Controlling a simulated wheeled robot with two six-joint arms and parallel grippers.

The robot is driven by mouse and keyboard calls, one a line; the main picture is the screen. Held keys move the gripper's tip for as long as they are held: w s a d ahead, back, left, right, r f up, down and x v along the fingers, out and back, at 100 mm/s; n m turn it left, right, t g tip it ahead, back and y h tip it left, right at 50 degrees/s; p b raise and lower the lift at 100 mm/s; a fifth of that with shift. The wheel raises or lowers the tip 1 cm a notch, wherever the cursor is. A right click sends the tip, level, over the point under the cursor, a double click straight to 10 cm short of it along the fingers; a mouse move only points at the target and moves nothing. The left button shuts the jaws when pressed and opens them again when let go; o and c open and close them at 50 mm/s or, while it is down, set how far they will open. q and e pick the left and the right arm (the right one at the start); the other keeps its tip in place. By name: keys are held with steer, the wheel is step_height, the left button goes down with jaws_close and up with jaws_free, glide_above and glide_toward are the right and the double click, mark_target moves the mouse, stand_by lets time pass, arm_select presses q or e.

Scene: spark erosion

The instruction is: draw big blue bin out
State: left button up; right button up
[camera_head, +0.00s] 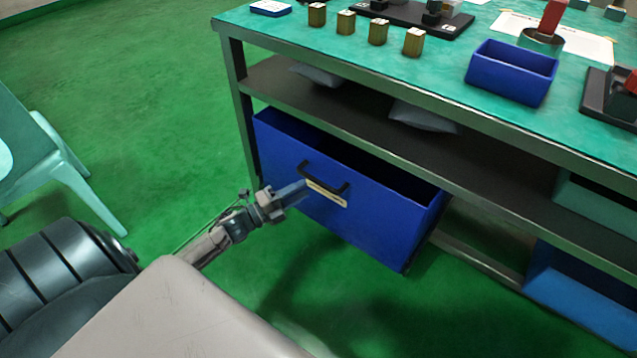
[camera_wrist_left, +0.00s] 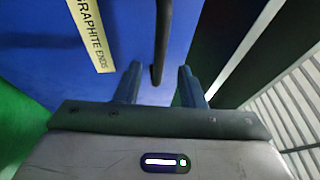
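The big blue bin (camera_head: 365,210) sits under the bench's lower shelf, with part of its open top showing in front of the shelf edge. Its front has a black bar handle (camera_head: 325,178) and a cream label (camera_head: 327,193), which reads "GRAPHITE ENDS" in the left wrist view (camera_wrist_left: 90,32). My left gripper (camera_head: 304,186) is at the bin's front, by the handle's left end. In the left wrist view its two fingers (camera_wrist_left: 158,76) are apart, and the handle (camera_wrist_left: 162,45) runs down between them without being clamped. My right gripper is out of view.
The green-topped bench (camera_head: 335,45) carries a small blue tray (camera_head: 510,72), several brass blocks (camera_head: 378,32) and black fixtures. Another blue bin (camera_head: 575,295) stands low at the right. A pale green chair (camera_head: 25,150) stands at the left. The green floor before the bin is clear.

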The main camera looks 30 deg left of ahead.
mark_target(317, 180)
arm_select(q)
steer(key=x, duration=0.6)
steer(key=shift+w, duration=0.1)
steer(key=shift+c, duration=0.5)
jaws_close()
